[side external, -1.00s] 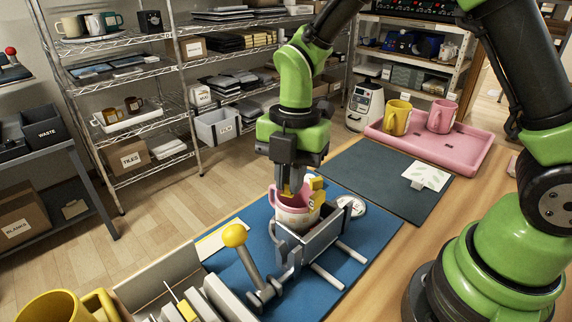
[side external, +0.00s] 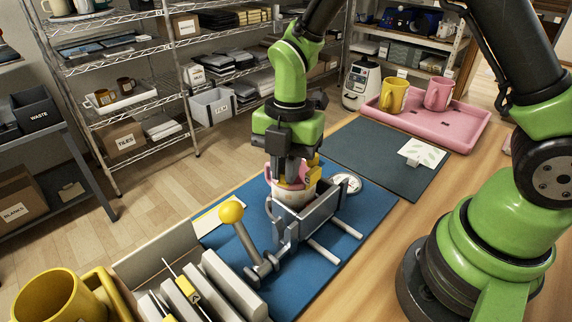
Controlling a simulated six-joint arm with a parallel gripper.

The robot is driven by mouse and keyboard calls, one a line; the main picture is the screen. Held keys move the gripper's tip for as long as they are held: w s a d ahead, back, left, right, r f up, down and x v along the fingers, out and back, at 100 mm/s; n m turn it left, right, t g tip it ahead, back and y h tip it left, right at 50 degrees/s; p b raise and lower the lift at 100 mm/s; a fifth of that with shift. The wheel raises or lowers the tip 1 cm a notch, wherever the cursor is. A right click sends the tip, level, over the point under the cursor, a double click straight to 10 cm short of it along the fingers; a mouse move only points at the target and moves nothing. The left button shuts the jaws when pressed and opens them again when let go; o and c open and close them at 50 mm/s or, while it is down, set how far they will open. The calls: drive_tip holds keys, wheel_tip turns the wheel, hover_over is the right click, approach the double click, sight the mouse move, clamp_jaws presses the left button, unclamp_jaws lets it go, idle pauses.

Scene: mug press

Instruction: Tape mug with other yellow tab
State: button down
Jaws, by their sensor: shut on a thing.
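A mug with a pink rim and a pale printed wall (side external: 292,198) sits in the grey press (side external: 308,218), on the blue mat (side external: 345,245). My gripper (side external: 290,180) points down at the mug's top, shut on a small yellow tab (side external: 291,185) at the rim. Another yellow piece (side external: 314,168) shows at the right of the fingers. The fingers hide much of the rim, so I cannot tell whether the held tab touches the mug wall. More yellow tabs (side external: 194,297) show on the grey slotted holder (side external: 215,275) in front.
The press lever with a yellow knob (side external: 231,212) stands left of the mug. A round white disc (side external: 347,183) lies behind the press. A yellow mug (side external: 48,298) is at front left. A pink tray (side external: 450,132) with two mugs and a dark mat (side external: 350,150) are behind.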

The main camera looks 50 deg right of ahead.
drive_tip(key=shift+f, duration=0.5)
idle(1.2)
drive_tip(key=c, duration=1.1)
unclamp_jaws()
drive_tip(key=shift+r, duration=0.1)
wheel_tip(320, 180, up, 10)
drive_tip(key=d, duration=0.1)
drive_tip(key=s+d+r+m+t, duration=0.2)
drive_tip(key=s+r+m, duration=0.3)
drive_tip(key=m, duration=0.8)
drive_tip(key=s+d+r+m+t, duration=0.2)
drive_tip(key=s+r+m+t, duration=0.2)
drive_tip(key=s+m, duration=0.5)
drive_tip(key=m+t, duration=0.1)
drive_tip(key=m, duration=0.3)
drive_tip(key=shift+s+r+m+t+y, duration=0.3)
drive_tip(key=shift+s+r, duration=0.05)
drive_tip(key=shift+r, duration=0.05)
